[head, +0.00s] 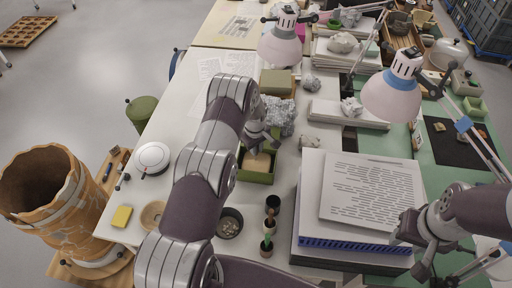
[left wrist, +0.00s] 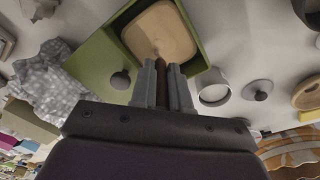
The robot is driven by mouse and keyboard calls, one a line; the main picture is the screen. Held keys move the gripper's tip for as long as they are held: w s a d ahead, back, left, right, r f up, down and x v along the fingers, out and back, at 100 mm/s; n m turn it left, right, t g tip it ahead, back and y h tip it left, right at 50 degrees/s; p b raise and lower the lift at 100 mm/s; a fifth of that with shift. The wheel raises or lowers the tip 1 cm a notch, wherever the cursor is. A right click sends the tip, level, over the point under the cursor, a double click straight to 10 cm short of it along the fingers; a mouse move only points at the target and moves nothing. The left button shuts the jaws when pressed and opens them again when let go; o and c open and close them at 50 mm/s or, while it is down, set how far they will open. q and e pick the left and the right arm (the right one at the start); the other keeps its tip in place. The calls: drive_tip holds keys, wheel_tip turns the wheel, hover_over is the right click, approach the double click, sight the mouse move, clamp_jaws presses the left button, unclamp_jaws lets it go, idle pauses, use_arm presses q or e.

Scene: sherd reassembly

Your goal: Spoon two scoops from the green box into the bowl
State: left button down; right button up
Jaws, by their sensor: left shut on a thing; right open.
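The green box (head: 258,178) stands on the white table and holds a tan fill (head: 257,161). It also shows in the left wrist view (left wrist: 84,62), with the tan fill (left wrist: 160,32) inside. My left gripper (head: 262,139) is over the box. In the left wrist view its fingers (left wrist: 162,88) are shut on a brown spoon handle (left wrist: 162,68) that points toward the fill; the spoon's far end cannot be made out. A dark bowl (head: 229,223) with speckled contents stands nearer to me, left of the brushes. My right gripper (head: 412,238) is open and empty beside the paper stack.
A wooden bowl (head: 152,214) and a yellow block (head: 122,216) are at the left table edge. A white round device (head: 152,158) is behind them. Upright brushes (head: 268,225) stand right of the dark bowl. A paper stack (head: 365,190) and lamps (head: 392,95) crowd the right.

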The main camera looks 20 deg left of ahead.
use_arm(q)
drive_tip(key=r+p, duration=0.1)
drive_tip(key=r, duration=0.1)
drive_tip(key=r+p, duration=0.2)
drive_tip(key=r, duration=0.1)
drive_tip(key=shift+s+r+p, duration=0.3)
drive_tip(key=shift+p, duration=0.1)
drive_tip(key=shift+r+p, duration=0.7)
drive_tip(key=shift+r, duration=1)
drive_tip(key=shift+d, duration=0.1)
